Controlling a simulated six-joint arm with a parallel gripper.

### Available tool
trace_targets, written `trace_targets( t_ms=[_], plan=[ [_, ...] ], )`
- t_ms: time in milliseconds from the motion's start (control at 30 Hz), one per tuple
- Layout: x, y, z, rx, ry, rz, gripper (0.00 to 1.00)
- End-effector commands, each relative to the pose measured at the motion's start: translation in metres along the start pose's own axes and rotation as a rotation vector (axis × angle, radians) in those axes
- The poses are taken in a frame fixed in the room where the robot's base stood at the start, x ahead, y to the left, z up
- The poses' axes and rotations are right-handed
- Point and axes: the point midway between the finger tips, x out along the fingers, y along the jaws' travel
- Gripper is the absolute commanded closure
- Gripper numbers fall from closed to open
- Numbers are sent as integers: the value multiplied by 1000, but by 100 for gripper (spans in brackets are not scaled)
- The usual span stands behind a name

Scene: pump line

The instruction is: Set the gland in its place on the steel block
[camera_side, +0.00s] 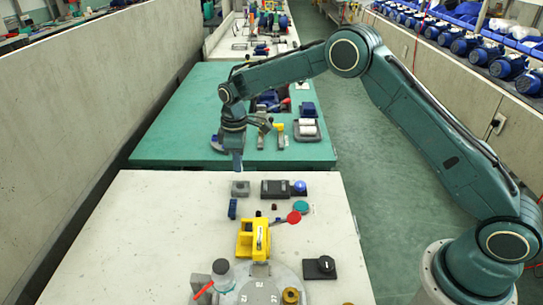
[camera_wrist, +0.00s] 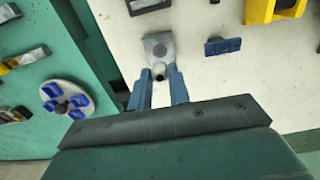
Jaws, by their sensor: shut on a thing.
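The steel block (camera_side: 240,188) is a small grey block near the far edge of the pale table. In the wrist view the steel block (camera_wrist: 158,42) lies just beyond my fingertips and shows a dark round spot on its top. My gripper (camera_side: 238,168) points down above and slightly behind the block in the side view. In the wrist view my gripper (camera_wrist: 160,76) has its blue fingers shut on the gland (camera_wrist: 159,71), a small grey piece at the tips. The gland appears apart from the round spot; its height above the block is hard to tell. It is not clear in the side view.
A blue ribbed piece (camera_side: 232,209) and a black box (camera_side: 275,189) lie close to the block. A yellow part (camera_side: 254,239) stands nearer the camera. A green table (camera_side: 180,130) adjoins behind, with a white disc with blue pads (camera_wrist: 65,97).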

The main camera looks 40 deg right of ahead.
Motion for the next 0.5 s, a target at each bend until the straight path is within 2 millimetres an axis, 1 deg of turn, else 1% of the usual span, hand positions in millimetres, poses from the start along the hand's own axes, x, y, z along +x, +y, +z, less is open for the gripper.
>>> trace_targets(
  t_ms=[267, 500],
  plan=[
    [2, 0, 0, 0, -1, 0, 98],
    [11, 0, 0, 0, -2, -1, 98]
  ],
)
